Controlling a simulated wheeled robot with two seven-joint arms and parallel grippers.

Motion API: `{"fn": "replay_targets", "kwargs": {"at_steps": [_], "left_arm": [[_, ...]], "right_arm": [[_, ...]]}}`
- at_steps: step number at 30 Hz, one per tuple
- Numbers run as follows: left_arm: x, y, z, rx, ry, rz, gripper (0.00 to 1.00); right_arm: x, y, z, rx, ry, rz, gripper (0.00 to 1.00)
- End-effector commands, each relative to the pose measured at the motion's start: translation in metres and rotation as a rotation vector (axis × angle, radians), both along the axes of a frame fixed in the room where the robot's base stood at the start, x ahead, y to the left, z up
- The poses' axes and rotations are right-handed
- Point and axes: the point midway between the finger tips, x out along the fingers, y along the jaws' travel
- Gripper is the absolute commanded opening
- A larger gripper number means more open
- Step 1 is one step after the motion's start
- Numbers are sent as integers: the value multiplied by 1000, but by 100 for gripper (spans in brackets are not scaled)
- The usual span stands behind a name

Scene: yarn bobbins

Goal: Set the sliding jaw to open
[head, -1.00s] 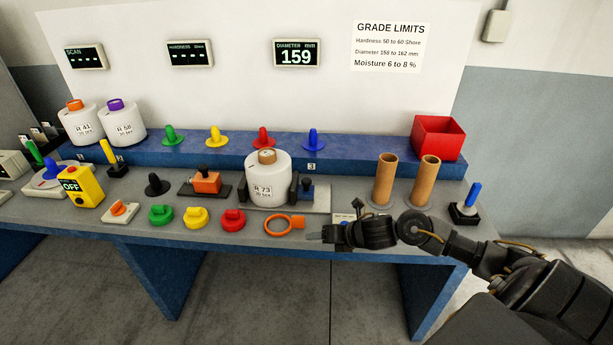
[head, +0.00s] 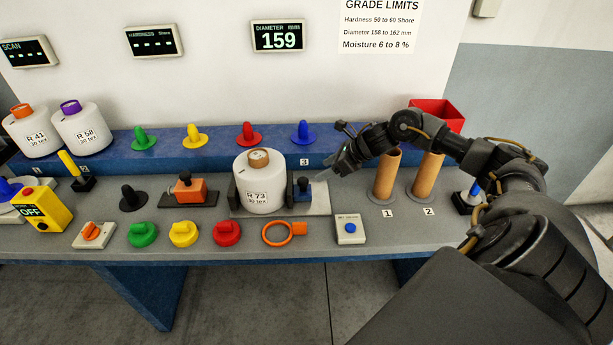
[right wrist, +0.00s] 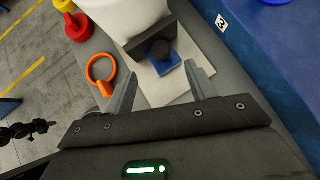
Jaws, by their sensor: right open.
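The sliding jaw is a blue block with a black knob (head: 303,189) on a pale plate (head: 317,205). It stands at the right of the white bobbin R 73 (head: 262,183), seemingly against it; a dark fixed jaw is on the bobbin's left. My right gripper (head: 326,173) is open and empty, just right of the sliding jaw and a little above it. In the right wrist view, the blue jaw block (right wrist: 169,66) and its knob lie ahead, between the two spread fingers (right wrist: 162,78).
Cardboard tubes (head: 386,176) stand right of the plate, beneath my right arm. An orange ring (head: 278,234) and a box with a blue button (head: 350,229) lie in front. The blue shelf (head: 330,160) with coloured cones rises behind. The display reads 159.

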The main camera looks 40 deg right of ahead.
Motion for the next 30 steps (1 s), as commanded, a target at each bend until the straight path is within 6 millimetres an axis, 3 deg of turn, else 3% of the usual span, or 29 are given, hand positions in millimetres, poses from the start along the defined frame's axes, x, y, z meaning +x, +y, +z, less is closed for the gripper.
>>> {"fn": "replay_targets", "kwargs": {"at_steps": [5,15,26,30], "left_arm": [[-3,0,17,0,4,0,0],[20,-1,32,-2,-30,0,0],[12,-1,32,-2,-17,-1,0],[11,-1,32,-1,-16,-1,0]], "right_arm": [[21,14,-21,8,2,-2,56],[48,29,-57,3,3,-6,56],[52,31,-63,0,1,-5,56],[52,31,-63,0,1,-5,42]]}}
